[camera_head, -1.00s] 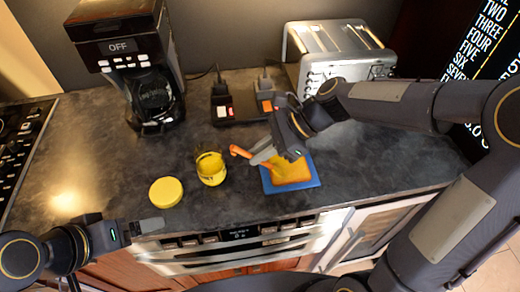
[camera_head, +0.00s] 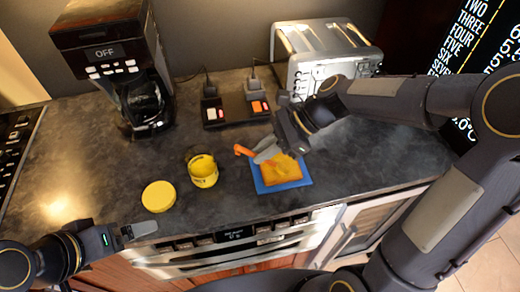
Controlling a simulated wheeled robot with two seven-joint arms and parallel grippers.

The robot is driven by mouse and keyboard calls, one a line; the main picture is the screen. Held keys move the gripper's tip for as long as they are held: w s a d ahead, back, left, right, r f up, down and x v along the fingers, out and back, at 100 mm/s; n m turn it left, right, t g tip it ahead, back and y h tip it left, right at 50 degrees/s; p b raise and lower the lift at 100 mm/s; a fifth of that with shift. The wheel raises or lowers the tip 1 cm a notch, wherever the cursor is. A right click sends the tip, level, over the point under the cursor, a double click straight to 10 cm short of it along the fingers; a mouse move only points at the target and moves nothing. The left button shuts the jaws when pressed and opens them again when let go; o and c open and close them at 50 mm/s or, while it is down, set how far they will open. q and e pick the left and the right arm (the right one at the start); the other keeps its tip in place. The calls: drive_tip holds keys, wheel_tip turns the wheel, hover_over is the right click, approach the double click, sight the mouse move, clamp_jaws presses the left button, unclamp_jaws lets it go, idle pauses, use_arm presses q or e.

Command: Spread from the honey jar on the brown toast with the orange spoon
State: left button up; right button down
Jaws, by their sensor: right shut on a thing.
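The honey jar (camera_head: 203,171) stands open on the dark counter, yellow inside, with its yellow lid (camera_head: 159,196) lying flat to its left. The brown toast (camera_head: 281,169) lies on a blue square board (camera_head: 294,185), with yellow spread on its top. My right gripper (camera_head: 264,155) is over the toast's upper left edge, shut on the orange spoon (camera_head: 243,150). The spoon's orange end sticks out to the left; its other end is hidden by the gripper or lost against the spread. My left gripper (camera_head: 140,231) is at the counter's front edge, empty; its finger gap is not clear.
A coffee maker (camera_head: 120,65) stands at the back left and a silver toaster (camera_head: 325,55) at the back right. A power strip (camera_head: 235,110) with plugs lies between them. A stove (camera_head: 15,150) is at the left. The counter right of the board is clear.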

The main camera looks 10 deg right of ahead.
drive_tip(key=shift+d, duration=0.1)
drive_tip(key=shift+w+d+f, duration=0.1)
drive_tip(key=shift+d, duration=1.2)
drive_tip(key=shift+a, duration=0.15)
drive_tip(key=shift+a+p, duration=0.5)
drive_tip(key=shift+a, duration=0.8)
drive_tip(key=shift+a, duration=1.4)
drive_tip(key=shift+d, duration=0.1)
